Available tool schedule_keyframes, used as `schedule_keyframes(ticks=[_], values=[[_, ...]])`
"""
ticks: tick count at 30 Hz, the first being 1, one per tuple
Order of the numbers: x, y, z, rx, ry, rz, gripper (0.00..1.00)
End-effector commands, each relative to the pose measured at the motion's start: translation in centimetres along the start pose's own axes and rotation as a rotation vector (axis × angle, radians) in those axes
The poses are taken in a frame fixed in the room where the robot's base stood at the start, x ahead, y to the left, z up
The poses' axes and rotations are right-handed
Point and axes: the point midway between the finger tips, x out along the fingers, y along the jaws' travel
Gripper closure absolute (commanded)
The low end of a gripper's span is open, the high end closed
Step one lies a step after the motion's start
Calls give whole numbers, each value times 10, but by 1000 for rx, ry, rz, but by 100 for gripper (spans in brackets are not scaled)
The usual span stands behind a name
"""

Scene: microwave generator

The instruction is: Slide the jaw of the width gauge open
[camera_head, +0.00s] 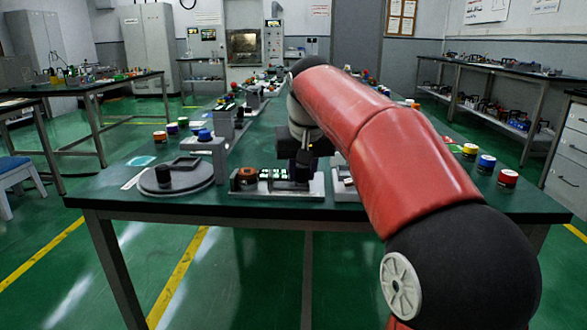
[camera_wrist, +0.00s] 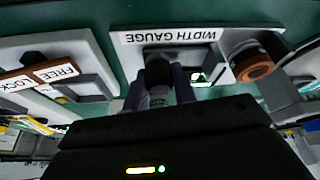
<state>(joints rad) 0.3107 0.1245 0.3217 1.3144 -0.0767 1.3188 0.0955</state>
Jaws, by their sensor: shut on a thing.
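The width gauge (camera_head: 277,192) is a light grey base near the table's front edge. Its printed label "WIDTH GAUGE" (camera_wrist: 171,35) appears upside down in the wrist view. A copper-coloured round piece (camera_head: 247,177) sits at its left end, which is on the right in the wrist view (camera_wrist: 255,71). A green-lit display (camera_head: 272,174) lies between that piece and my gripper. My gripper (camera_head: 302,170) points down at the right part of the gauge. In the wrist view its fingers (camera_wrist: 160,88) are shut on a dark upright piece (camera_wrist: 158,70), apparently the jaw's handle. The jaw's slide is mostly hidden.
A grey round turntable-like device (camera_head: 178,180) stands to the left. A panel marked "FREE" and "LOCK" (camera_wrist: 52,73) lies close on the gauge's other side. Coloured buttons (camera_head: 487,163) line the table's right side. My arm hides much of the table's right half.

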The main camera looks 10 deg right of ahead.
Motion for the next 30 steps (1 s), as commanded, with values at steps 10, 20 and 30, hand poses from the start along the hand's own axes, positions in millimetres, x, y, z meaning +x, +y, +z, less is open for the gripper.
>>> schedule_keyframes(ticks=[10,20,30], values=[[0,-1,0,0,2,-1,52],[-5,-1,-1,-1,2,-1,52],[-60,-1,-1,-1,4,0,52]])
